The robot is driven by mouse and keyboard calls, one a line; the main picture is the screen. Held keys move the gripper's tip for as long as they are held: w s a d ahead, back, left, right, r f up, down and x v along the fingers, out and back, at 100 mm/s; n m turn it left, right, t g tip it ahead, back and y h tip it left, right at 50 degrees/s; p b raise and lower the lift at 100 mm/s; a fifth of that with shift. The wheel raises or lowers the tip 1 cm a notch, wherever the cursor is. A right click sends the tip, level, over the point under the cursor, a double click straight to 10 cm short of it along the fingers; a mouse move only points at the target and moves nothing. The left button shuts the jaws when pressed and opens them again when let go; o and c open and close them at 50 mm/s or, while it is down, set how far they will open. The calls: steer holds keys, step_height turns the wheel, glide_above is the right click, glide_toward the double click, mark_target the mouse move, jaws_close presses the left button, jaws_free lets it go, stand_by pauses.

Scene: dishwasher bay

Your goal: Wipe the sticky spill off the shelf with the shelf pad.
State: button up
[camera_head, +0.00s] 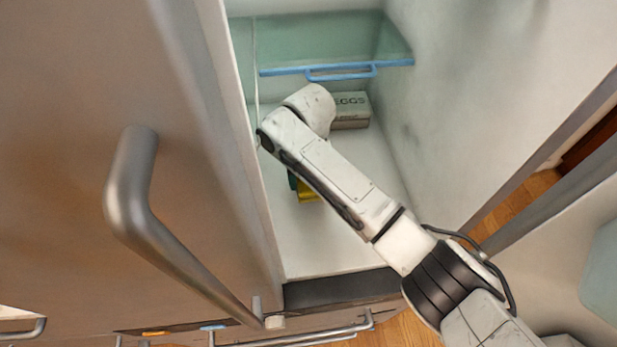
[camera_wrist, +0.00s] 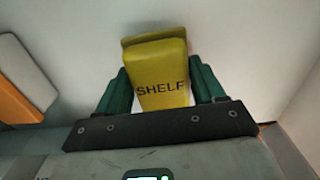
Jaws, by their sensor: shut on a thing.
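The yellow shelf pad (camera_wrist: 162,72), marked SHELF, is between the two green fingers of my gripper (camera_wrist: 160,84) in the wrist view. My gripper is shut on it. In the head view the pad (camera_head: 306,193) shows as a small yellow patch under my arm, low over the white shelf (camera_head: 325,245) inside the open cabinet. A bit of green finger shows beside it, and my arm hides most of the gripper. I cannot tell whether the pad touches the shelf. I see no spill in either view; my arm and the pad cover part of the shelf.
A grey box marked EGGS (camera_head: 350,110) stands at the back of the shelf. A glass shelf with a blue front edge (camera_head: 337,70) is above it. Side walls close in left and right. An orange and white object (camera_wrist: 22,80) is at left in the wrist view.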

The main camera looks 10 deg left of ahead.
steer(key=shift+r+p, duration=0.7)
steer(key=shift+r, duration=0.5)
steer(key=shift+r+p, duration=1.3)
steer(key=shift+r, duration=0.25)
steer(key=shift+f, duration=0.1)
